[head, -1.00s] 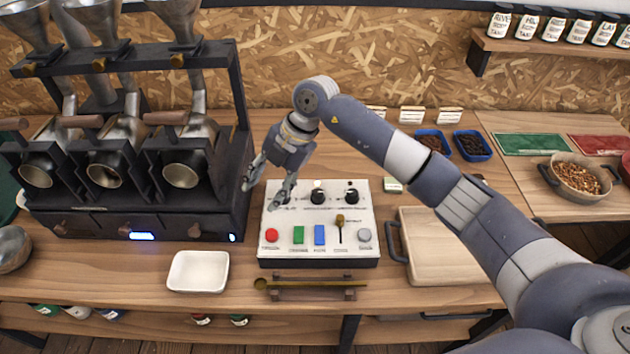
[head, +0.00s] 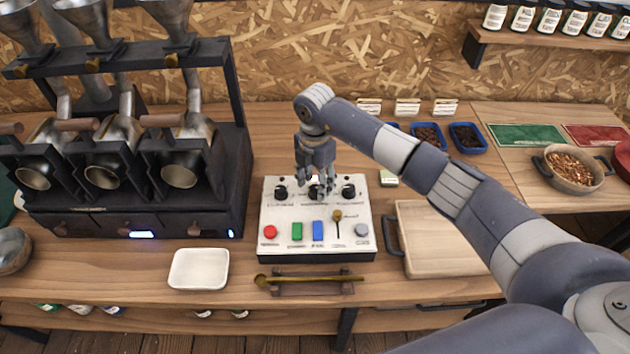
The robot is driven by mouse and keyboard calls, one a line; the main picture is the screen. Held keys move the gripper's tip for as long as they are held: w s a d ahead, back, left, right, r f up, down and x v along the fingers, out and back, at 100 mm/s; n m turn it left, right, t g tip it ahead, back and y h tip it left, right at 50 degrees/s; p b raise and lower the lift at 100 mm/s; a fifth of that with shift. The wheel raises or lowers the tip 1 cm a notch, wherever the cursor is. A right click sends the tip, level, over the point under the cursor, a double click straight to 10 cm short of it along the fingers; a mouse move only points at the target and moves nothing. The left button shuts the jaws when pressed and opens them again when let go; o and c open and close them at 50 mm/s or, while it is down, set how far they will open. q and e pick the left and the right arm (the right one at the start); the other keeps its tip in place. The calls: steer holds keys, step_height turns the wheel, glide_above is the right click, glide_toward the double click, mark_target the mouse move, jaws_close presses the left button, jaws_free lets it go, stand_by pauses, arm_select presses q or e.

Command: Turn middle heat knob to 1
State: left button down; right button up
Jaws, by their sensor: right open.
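The white control box (head: 347,219) stands on the wooden counter. Three black knobs run along its back row: the left knob (head: 281,192), the middle knob (head: 315,193) and the right knob (head: 348,191). My right gripper (head: 317,189) points down at the middle knob, its open fingers reaching to it. They partly hide that knob and its markings. I cannot tell whether the fingers touch it. The knob's setting cannot be read. My left gripper is not in view.
The box's front has a red button (head: 270,232), green and blue buttons, a small lever (head: 337,218) and a grey button. A white tray (head: 199,269), a long brass scoop (head: 309,279) and a wooden tray (head: 437,238) surround it. The roasting machine (head: 125,160) stands left.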

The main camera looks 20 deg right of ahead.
steer(key=shift+f, duration=0.55)
steer(key=c, duration=1.1)
